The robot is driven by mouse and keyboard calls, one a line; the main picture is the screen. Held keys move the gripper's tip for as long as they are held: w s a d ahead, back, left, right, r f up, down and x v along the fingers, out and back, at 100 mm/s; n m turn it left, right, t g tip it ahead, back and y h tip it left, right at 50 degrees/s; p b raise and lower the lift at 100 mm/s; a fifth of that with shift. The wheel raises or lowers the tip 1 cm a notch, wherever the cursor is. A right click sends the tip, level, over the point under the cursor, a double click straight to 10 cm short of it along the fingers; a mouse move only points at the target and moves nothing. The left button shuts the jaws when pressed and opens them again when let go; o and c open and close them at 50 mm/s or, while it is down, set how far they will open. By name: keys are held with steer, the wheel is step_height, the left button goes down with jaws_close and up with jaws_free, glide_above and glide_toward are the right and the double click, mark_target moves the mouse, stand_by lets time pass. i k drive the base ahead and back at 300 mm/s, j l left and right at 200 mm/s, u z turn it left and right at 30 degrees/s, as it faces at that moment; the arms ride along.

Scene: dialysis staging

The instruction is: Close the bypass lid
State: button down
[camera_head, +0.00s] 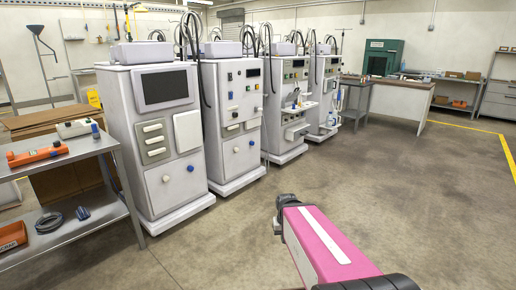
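Several tall white dialysis machines stand in a row from the left foreground to the back. The nearest machine (158,190) has a dark screen (165,89), a square pale panel (188,131) and several pale handles beside it. The second machine (230,120) has knobs and a lower panel with a blue knob. No part is clearly marked as the bypass lid, so I cannot tell which it is or how it stands. My arm's pink link reaches in from the lower right, over open floor, away from the machines. Its dark far end shows, but no gripper fingers can be made out.
A grey metal shelf cart (95,149) at the left holds an orange tool (36,154) and coiled tubing (49,221). A workbench (385,98) and a green cabinet (382,57) stand at the back. The floor (420,190) at centre and right is clear.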

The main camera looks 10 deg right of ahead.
mark_target(293, 97)
steer(key=i+z, duration=0.35)
steer(key=i, duration=1.8)
